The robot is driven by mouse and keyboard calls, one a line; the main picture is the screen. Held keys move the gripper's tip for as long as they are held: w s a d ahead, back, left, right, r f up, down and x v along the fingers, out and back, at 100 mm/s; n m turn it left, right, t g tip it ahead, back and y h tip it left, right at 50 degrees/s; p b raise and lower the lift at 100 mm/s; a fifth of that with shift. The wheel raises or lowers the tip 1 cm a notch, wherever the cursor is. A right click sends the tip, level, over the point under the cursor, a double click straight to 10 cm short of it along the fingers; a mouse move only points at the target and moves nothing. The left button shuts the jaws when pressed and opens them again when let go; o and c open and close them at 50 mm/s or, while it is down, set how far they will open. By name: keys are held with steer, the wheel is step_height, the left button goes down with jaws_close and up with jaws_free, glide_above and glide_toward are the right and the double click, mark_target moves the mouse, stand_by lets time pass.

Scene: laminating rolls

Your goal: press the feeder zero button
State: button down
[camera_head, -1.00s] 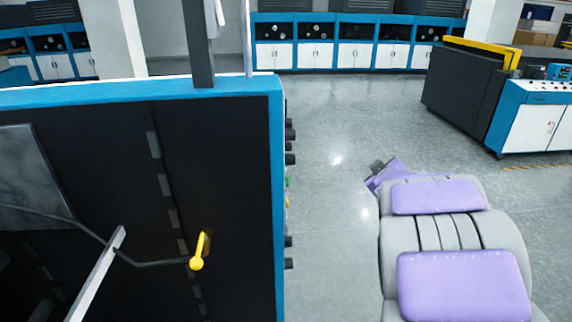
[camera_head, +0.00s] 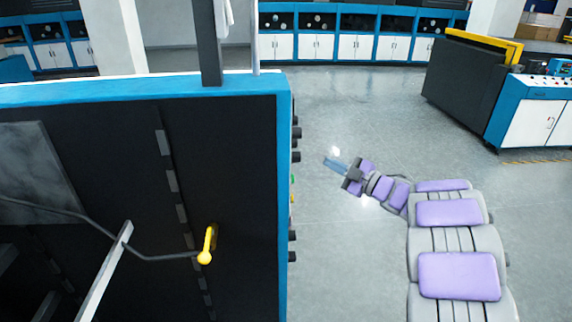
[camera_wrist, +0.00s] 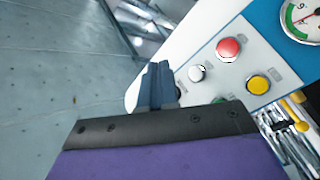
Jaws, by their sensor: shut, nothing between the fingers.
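A grey control panel on the machine's side shows in the wrist view. It carries a red button (camera_wrist: 229,48), a white button (camera_wrist: 197,73), a yellow button (camera_wrist: 258,84) and a green button (camera_wrist: 220,100) partly hidden behind my gripper. The labels are too small to read, so I cannot tell which is the feeder zero button. My gripper (camera_wrist: 158,78) is shut and empty, left of the white button in that view. In the head view, my gripper (camera_head: 333,163) points left toward the machine's side, apart from it.
The blue-edged dark machine (camera_head: 284,150) fills the left; dark knobs (camera_head: 296,132) jut from its side. A gauge (camera_wrist: 302,18) and a yellow lever (camera_wrist: 300,124) flank the panel. Open floor (camera_head: 365,115) lies to the right, with another machine (camera_head: 465,75) beyond.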

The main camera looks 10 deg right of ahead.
steer(key=a+b, duration=0.3)
steer(key=a, duration=0.3)
steer(key=shift+a, duration=0.3)
steer(key=shift+a, duration=0.1)
steer(key=shift+a, duration=0.1)
stand_by(0.9)
steer(key=shift+a, duration=0.4)
stand_by(0.8)
steer(key=shift+a, duration=0.35)
